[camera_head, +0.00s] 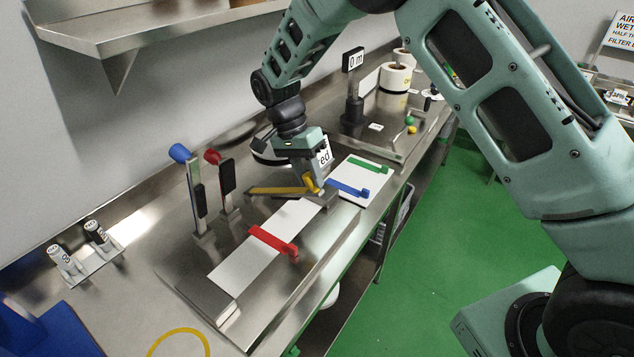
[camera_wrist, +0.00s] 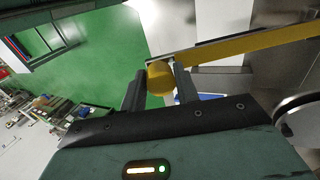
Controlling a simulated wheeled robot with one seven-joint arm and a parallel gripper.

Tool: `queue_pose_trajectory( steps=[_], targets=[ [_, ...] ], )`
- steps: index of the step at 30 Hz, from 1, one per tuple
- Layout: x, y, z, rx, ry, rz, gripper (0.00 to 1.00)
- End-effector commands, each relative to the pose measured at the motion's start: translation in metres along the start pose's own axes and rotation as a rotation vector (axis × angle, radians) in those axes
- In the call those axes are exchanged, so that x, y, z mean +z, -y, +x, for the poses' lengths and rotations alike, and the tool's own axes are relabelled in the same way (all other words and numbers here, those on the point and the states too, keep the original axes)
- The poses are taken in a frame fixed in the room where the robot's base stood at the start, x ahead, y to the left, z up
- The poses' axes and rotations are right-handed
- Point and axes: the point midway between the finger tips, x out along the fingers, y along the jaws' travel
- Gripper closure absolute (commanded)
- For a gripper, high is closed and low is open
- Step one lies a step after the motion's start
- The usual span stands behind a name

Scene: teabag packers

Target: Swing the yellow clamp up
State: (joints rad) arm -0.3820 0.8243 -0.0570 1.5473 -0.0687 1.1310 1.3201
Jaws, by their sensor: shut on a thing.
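The yellow clamp (camera_head: 272,190) is a flat bar with a rounded knob at its right end, lying low across the work plate in the head view. My gripper (camera_head: 317,187) reaches down from above onto the knob end. In the wrist view the yellow clamp (camera_wrist: 245,47) runs from the knob to the upper right. My gripper (camera_wrist: 160,82) has its two dark fingers shut on the knob, one on each side. The far end of the bar is beside a metal block.
A red clamp (camera_head: 273,241) lies over the white strip in front. A blue clamp (camera_head: 347,188) and a green clamp (camera_head: 368,167) lie to the right. The wall is close behind.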

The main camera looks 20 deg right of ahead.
Motion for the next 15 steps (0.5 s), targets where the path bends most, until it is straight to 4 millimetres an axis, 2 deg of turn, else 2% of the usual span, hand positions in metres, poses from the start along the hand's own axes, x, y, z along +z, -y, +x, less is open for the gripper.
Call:
queue_pose_trajectory(
  steps=[1, 6, 15],
  targets=[
    [-0.001, 0.003, -0.011, -0.012, -0.004, -0.001, 1.0],
    [-0.001, 0.006, -0.023, -0.015, -0.004, -0.002, 1.0],
    [-0.001, 0.009, -0.029, -0.02, -0.004, -0.002, 1.0]
  ],
)
